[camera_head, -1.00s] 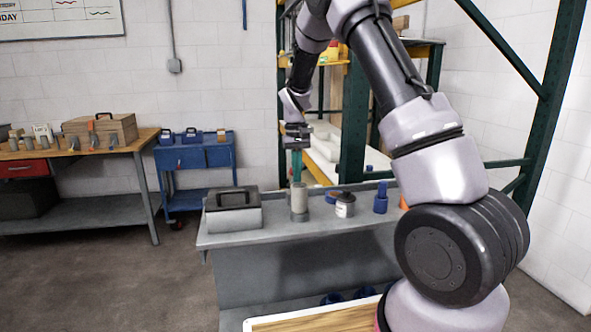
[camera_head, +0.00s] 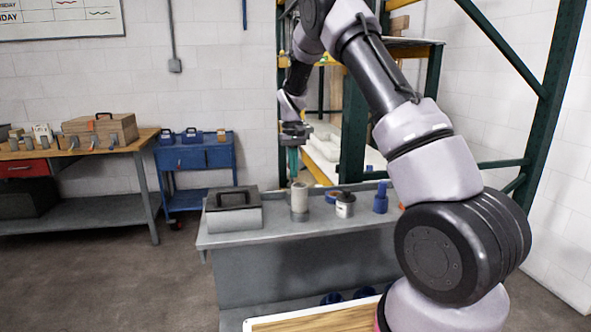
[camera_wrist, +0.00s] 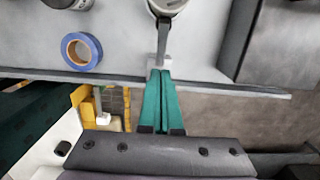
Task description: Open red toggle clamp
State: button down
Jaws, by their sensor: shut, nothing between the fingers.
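I cannot make out a red toggle clamp in either view. My gripper (camera_head: 293,174) has teal fingers, closed together and empty, pointing down above the grey bench (camera_head: 225,240). In the head view the fingertips are just above and left of a pale cylinder (camera_head: 299,194) with a grey lower part. In the wrist view the gripper (camera_wrist: 160,72) points at a small pale block beside the bench edge. A grey bar runs from it to a whitish round part with a dark rim (camera_wrist: 167,8); I cannot tell what this is.
The bench holds a grey case (camera_head: 233,212), blue tape (camera_wrist: 81,52), a white jar with a dark lid (camera_head: 345,205) and a blue bottle (camera_head: 381,197). A green-framed rack (camera_head: 354,130) stands behind. A wooden workbench (camera_head: 135,143) and blue cart (camera_head: 195,155) stand left.

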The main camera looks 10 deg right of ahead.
jog(key=shift+w+f, duration=0.1)
jog(key=shift+w, duration=1.05)
jog(key=shift+s+r, duration=0.3)
jog(key=shift+r, duration=0.25)
jog(key=shift+s+r, duration=0.25)
jog(key=shift+r, duration=0.25)
jog(key=shift+w+r, duration=0.2)
jog(key=shift+r, duration=1.55)
jog(key=shift+w+r, duration=0.15)
jog(key=shift+r, duration=1.6)
